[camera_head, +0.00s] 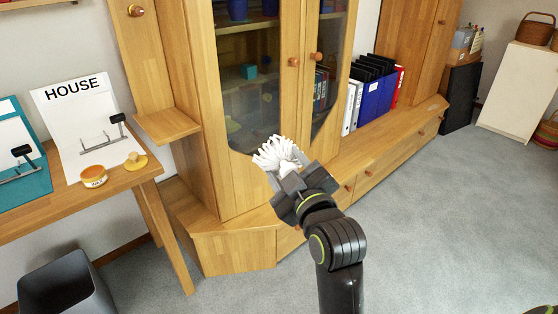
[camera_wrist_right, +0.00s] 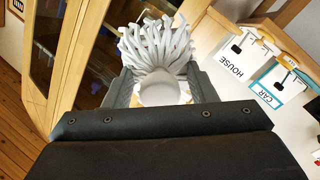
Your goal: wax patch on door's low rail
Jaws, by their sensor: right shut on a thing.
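My right gripper (camera_head: 287,172) is shut on a white strand-headed mop or duster (camera_head: 274,152). In the right wrist view the white strands (camera_wrist_right: 155,45) fan out beyond the jaws, and a smooth white base sits between the fingers. The held thing is in front of the wooden glass-door cabinet, by the foot of the glass doors. The left door's low rail (camera_head: 238,180) is bare wood below the glass; part of the doors' lower area is hidden behind the mop and gripper. I cannot make out a wax patch. A round tin (camera_head: 93,177) stands on the desk. My left gripper is not in view.
A grey bin (camera_head: 65,287) stands below. Binders (camera_head: 372,97) line the low shelf. Carpet is free at right.

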